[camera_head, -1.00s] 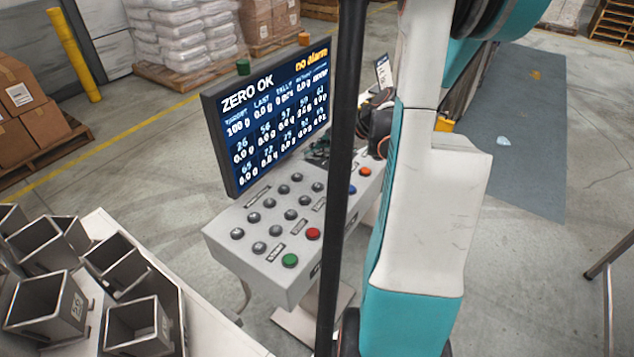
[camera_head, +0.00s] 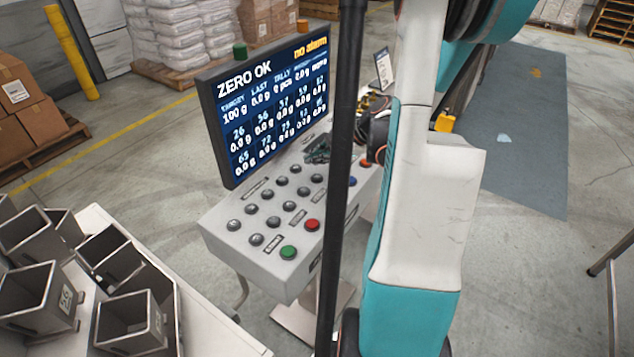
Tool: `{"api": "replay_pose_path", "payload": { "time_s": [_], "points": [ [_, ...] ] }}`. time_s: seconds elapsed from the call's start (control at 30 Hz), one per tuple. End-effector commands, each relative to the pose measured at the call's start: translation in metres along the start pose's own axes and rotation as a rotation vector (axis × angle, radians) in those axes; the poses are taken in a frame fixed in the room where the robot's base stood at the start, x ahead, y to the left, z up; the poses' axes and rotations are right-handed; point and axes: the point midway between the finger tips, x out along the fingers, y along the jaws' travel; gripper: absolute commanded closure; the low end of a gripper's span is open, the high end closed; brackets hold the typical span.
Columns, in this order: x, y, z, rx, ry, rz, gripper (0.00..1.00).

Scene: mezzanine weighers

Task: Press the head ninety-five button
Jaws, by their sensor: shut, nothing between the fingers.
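The grey console (camera_head: 225,238) carries two rows of round grey buttons, among them one at the near end (camera_head: 256,240) and one toward the far end (camera_head: 317,180). Their labels are too small to read, so I cannot tell which is the head ninety-five button. My gripper (camera_head: 318,152) is shut and empty, dark, just above the console's far part, beside the monitor's lower right edge. The black pole partly hides it and the console's right part. I cannot tell whether it touches the console.
The monitor (camera_head: 212,130) behind the buttons reads "ZERO OK" and "no alarm". A green button (camera_head: 289,252), a red button (camera_head: 312,225), and a blue button (camera_head: 352,181) sit along the console's front. Metal weigh buckets (camera_head: 128,322) stand at lower left. Open floor lies right.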

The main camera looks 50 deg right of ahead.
Motion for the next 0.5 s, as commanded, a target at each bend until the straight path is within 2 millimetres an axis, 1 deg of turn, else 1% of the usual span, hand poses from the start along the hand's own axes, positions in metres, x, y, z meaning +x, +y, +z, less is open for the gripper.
{"api": "replay_pose_path", "payload": {
  "time_s": [0.03, 0.2, 0.5],
  "points": [
    [0.008, 0.006, -0.006, 0.0, 0.0, 0.0, 1.0],
    [0.02, 0.015, -0.014, 0.0, 0.0, 0.0, 1.0],
    [0.022, 0.016, -0.016, 0.0, 0.0, 0.0, 1.0]
  ]
}}
